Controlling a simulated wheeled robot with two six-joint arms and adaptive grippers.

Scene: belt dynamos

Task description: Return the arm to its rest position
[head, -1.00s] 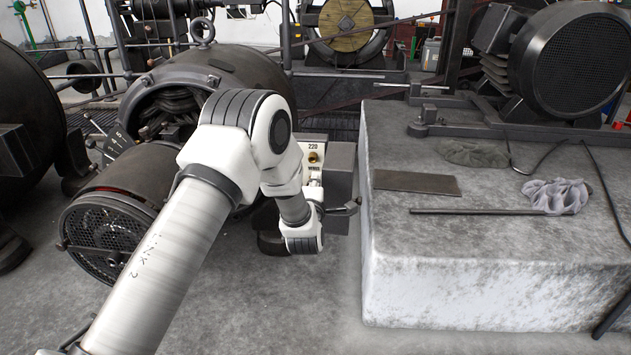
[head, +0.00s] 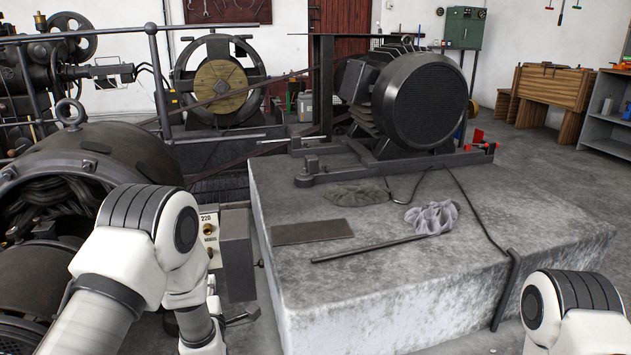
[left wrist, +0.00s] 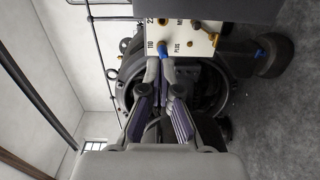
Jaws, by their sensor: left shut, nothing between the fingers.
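My left arm comes in from the left in the head view, bent in front of the near dynamo (head: 110,150). My left gripper (head: 242,317) shows only in part, low in that view beside the dark terminal box (head: 236,255). In the left wrist view the left gripper (left wrist: 160,72) is shut and empty, its fingertips just below a blue terminal (left wrist: 163,50) on the white terminal plate (left wrist: 190,42). I cannot tell whether they touch it. The plate (head: 209,238), marked 220, is partly hidden by my arm in the head view. My right arm shows at the lower right; its gripper is out of view.
A pale concrete block (head: 400,290) fills the middle. On it are a flat dark plate (head: 312,231), a rod (head: 365,248), grey rags (head: 432,217) and a black motor (head: 420,100). A railing (head: 160,80) stands behind the dynamo. Open floor lies at the right.

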